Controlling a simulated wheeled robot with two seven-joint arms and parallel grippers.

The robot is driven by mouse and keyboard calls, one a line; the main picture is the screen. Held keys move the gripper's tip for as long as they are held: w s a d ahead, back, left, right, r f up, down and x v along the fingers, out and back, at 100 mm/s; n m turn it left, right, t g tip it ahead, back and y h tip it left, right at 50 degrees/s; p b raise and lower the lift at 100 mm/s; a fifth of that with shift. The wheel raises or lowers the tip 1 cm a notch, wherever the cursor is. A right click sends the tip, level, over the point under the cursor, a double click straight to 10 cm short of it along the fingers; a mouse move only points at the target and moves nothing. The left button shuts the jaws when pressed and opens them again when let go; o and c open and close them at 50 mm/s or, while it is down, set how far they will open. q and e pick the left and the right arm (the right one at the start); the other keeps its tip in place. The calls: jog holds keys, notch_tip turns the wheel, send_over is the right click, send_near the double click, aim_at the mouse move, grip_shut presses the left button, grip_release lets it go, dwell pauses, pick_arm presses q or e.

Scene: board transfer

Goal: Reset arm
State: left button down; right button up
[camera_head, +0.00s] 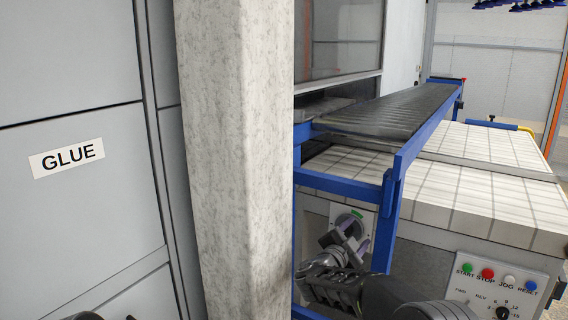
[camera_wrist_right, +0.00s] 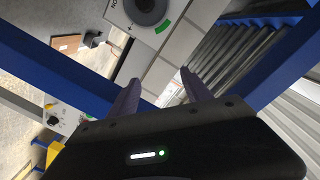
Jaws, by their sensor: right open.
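My right gripper (camera_head: 343,243) is in front of the blue conveyor frame, near the machine's side, in the head view. Its fingers are apart with nothing between them. In the right wrist view the gripper (camera_wrist_right: 159,77) also shows open and empty, with a white panel and blue bars behind it. I see no board in either view. Only a dark bit of what looks like my left arm shows at the lower left edge of the head view; the left gripper is out of sight.
A roller conveyor (camera_head: 395,108) on a blue frame (camera_head: 388,215) runs beside the white-tiled machine (camera_head: 480,190). A control panel (camera_head: 497,285) with several buttons is at lower right. A pale pillar (camera_head: 238,160) and a grey GLUE cabinet (camera_head: 75,205) stand at left.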

jog(key=s+a+f+n+g+y, duration=0.1)
jog(key=s+a+f+n+y, duration=0.25)
jog(key=a+f, duration=0.4)
jog(key=s+a+f+n+y, duration=0.2)
jog(key=a+f+n+y, duration=0.25)
jog(key=f, duration=0.65)
jog(key=s+a+f+n+g+y, duration=0.1)
jog(key=s+f+n+g+y, duration=0.2)
jog(key=s+f, duration=0.8)
jog(key=s+a+f+n+g+y, duration=0.1)
jog(key=s+f+n+g+y, duration=0.3)
jog(key=s+f, duration=0.75)
jog(key=s+f+g+h, duration=0.1)
jog(key=s+g, duration=0.5)
jog(key=s, duration=1.7)
notch_tip(320, 180, up, 15)
jog(key=d+m+p, duration=0.1)
jog(key=p, duration=1.4)
jog(key=shift+w+d+p, duration=0.25)
jog(key=shift+d+p, duration=0.05)
jog(key=shift+f, duration=0.1)
